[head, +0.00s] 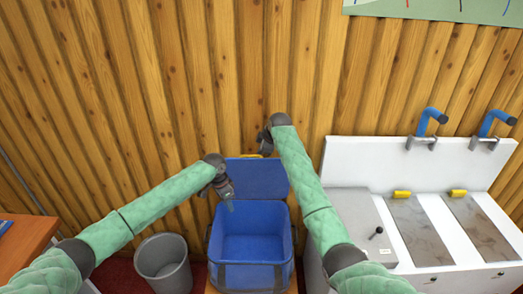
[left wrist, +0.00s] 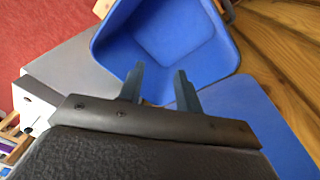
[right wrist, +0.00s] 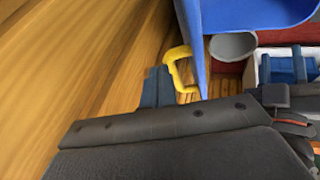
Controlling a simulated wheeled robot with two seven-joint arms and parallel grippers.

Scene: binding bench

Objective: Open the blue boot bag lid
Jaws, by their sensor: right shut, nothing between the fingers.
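The blue boot bag (head: 250,275) stands with its mouth uncovered, and I see into its empty-looking inside. Its blue lid (head: 256,178) is swung up and back behind the opening, on the wall side. It also shows in the left wrist view (left wrist: 250,115). A yellow handle (right wrist: 178,68) sits at the lid's edge. My right gripper (right wrist: 156,86) is shut and empty beside this handle; I cannot tell whether they touch. My left gripper (left wrist: 158,84) is open and empty, its fingers apart, above the bag's left side.
A grey bin (head: 163,268) stands left of the bag. A white unit (head: 385,163) with blue taps and yellow-handled panels stands close on the right. A wooden table (head: 22,240) is at the far left. The plank wall (head: 180,70) rises behind the lid.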

